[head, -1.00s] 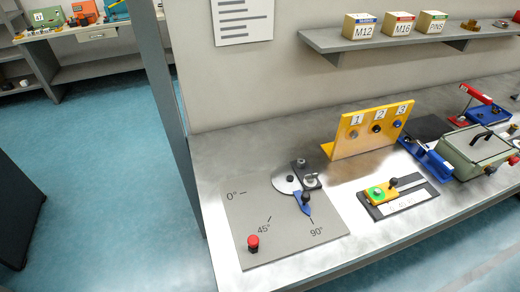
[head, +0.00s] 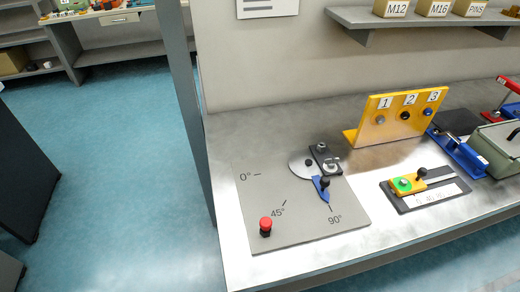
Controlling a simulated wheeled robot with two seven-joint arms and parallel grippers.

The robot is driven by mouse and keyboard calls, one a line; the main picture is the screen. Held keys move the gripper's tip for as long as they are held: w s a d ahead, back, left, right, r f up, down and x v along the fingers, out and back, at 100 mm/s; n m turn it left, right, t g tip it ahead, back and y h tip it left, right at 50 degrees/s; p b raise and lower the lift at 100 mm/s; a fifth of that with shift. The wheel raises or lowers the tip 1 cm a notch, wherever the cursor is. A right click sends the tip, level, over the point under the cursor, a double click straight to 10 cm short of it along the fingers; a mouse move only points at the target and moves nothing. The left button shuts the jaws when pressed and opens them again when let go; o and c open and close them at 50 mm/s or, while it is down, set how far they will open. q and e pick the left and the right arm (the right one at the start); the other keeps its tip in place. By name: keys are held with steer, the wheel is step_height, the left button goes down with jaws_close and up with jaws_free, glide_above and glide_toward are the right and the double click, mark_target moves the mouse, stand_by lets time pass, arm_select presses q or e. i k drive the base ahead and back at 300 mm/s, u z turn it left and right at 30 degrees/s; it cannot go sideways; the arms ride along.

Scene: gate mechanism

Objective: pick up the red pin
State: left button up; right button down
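The red pin (head: 265,225) has a round red top on a dark base. It stands upright near the front left corner of the grey plate (head: 290,225), which lies on the metal workbench. The plate carries 0°, 45° and 90° marks, a pale disc (head: 299,165), a dark block (head: 325,158) and a blue pointer (head: 322,190) near the 90° mark. Neither of my grippers is in the head view.
Right of the plate stands a yellow panel numbered 1 to 3 (head: 372,126). In front of it lies a dark slider fixture (head: 447,190). Blue and green fixtures stand farther right. A grey post (head: 186,110) rises at the bench's left end.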

mark_target(265, 223)
steer(key=u, duration=1.2)
steer(key=k, duration=0.75)
steer(key=z, duration=0.9)
steer(key=i, duration=0.5)
